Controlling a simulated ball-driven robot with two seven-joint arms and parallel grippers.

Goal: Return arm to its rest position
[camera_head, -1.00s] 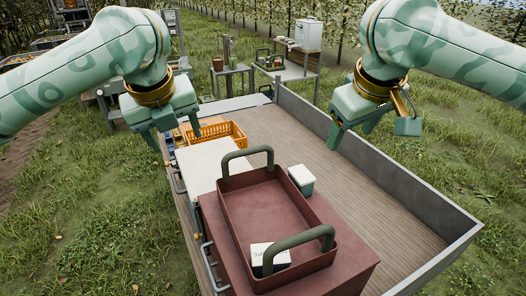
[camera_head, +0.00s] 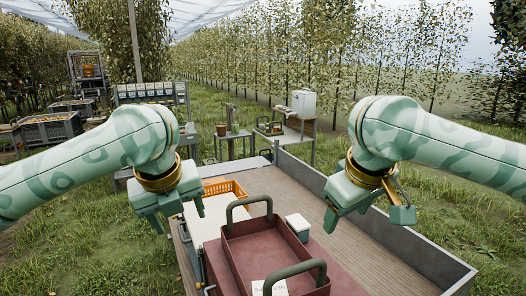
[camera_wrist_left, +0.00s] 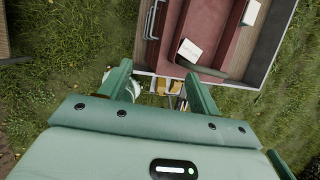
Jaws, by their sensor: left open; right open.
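My left gripper (camera_head: 172,212) hangs open and empty in the head view, above the left edge of the trailer, left of the dark red tray. In the left wrist view its two fingers (camera_wrist_left: 158,92) stand apart with nothing between them. My right gripper (camera_head: 337,213) hangs open and empty over the right part of the trailer bed. Both arms come in raised from the sides and bend down at the wrist.
The dark red tray (camera_head: 233,256) with two green handles stands on a chest in the trailer (camera_head: 404,241). A white box (camera_head: 298,223) and orange crate (camera_head: 242,188) are near it. Tables (camera_head: 298,127) stand behind. Grass (camera_head: 60,230) surrounds the trailer.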

